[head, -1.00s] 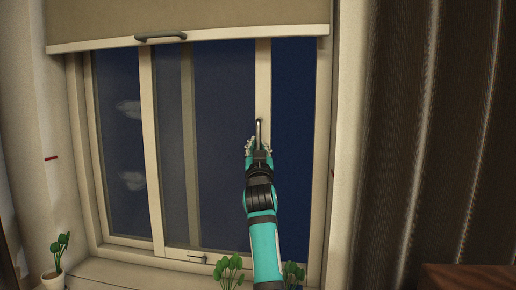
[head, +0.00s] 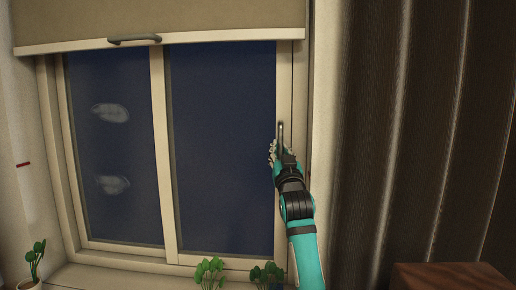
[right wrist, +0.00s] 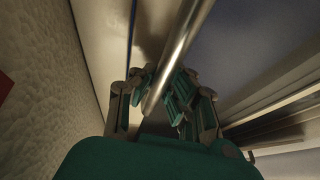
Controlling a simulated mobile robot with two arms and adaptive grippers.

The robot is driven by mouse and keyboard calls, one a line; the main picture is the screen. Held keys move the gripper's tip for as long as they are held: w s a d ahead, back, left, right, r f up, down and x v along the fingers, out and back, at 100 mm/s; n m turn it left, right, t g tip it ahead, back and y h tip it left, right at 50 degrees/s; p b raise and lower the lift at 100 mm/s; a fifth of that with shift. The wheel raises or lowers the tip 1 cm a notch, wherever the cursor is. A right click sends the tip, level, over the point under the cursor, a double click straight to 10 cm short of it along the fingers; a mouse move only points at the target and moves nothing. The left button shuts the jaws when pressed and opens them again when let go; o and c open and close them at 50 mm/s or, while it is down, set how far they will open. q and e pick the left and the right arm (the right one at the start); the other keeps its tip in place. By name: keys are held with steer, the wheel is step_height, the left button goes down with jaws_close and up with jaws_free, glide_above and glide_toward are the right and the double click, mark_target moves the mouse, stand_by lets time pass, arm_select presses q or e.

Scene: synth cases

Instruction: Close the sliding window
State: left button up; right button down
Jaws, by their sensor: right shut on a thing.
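The sliding window sash (head: 222,150) has dark blue glass and a cream frame. Its right stile (head: 284,85) sits against the right side of the window frame (head: 301,110), with no dark opening visible between them in the head view. A slim upright metal handle (head: 281,132) is on that stile. It shows as a shiny bar in the right wrist view (right wrist: 187,45). My right gripper (head: 277,150) is shut on the handle; its green and grey fingers (right wrist: 165,92) close around the bar in the right wrist view. My left gripper is not in view.
A beige roller blind (head: 160,22) with a grey pull (head: 134,40) hangs above. Potted plants (head: 209,272) stand along the sill, with another at the left (head: 36,263). A brown curtain (head: 420,130) and a wooden surface (head: 450,276) are at the right.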

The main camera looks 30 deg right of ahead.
steer(key=shift+d+f, duration=0.1)
steer(key=shift+d, duration=0.05)
steer(key=c, duration=1.3)
jaws_free()
steer(key=shift+s+d, duration=0.25)
steer(key=shift+s, duration=0.05)
steer(key=shift+w+a, duration=0.15)
steer(key=shift+a, duration=0.05)
steer(key=v, duration=1.2)
